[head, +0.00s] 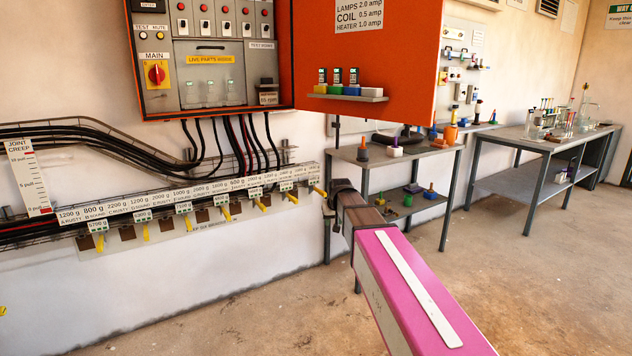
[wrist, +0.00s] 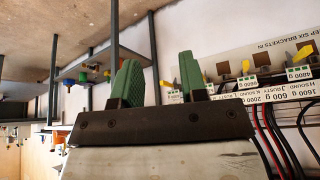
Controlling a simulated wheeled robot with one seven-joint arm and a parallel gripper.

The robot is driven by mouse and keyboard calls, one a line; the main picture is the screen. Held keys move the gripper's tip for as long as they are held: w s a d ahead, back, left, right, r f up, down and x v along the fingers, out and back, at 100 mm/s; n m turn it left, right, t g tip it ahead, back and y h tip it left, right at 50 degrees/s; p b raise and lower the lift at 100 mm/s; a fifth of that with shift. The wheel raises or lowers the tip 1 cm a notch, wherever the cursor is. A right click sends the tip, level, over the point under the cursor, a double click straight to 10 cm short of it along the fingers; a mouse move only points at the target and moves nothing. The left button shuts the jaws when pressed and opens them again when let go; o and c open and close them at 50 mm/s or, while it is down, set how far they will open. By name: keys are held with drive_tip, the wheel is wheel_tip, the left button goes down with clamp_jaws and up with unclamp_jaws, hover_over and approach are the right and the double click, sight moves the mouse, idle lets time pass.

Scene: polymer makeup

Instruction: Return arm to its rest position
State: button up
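My arm (head: 405,275) reaches from the lower right of the head view toward the wall, pink with a pale strip. Its dark far end (head: 342,190) overlaps the right end of the labelled rail; the fingers cannot be made out there. In the wrist view, which looks upside down, my gripper (wrist: 158,82) has two green ribbed fingers set well apart. Nothing is between them. The gripper is open and empty. Whether it touches the rail or a bracket cannot be told.
The labelled weight rail (head: 180,203) with several yellow pieces runs along the left wall. An orange electrical cabinet (head: 390,45) hangs above my arm's end. A shelved table (head: 430,155) and a bench (head: 545,145) stand to the right. The floor (head: 530,270) at right is clear.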

drive_tip(key=s+d+f+g, duration=0.1)
drive_tip(key=s+d+f, duration=0.3)
drive_tip(key=s, duration=0.5)
drive_tip(key=s+d+f+m+g, duration=0.1)
drive_tip(key=s+d+f, duration=0.3)
drive_tip(key=s+f, duration=0.5)
drive_tip(key=s+d+f+g+h, duration=0.1)
drive_tip(key=s+d+f+g, duration=0.2)
drive_tip(key=s+f, duration=0.3)
drive_tip(key=s+d, duration=0.1)
drive_tip(key=s, duration=0.1)
drive_tip(key=shift+s+d+f+m, duration=0.15)
drive_tip(key=shift+s+f+m, duration=0.1)
drive_tip(key=shift+s+m, duration=0.15)
drive_tip(key=shift+w, duration=0.1)
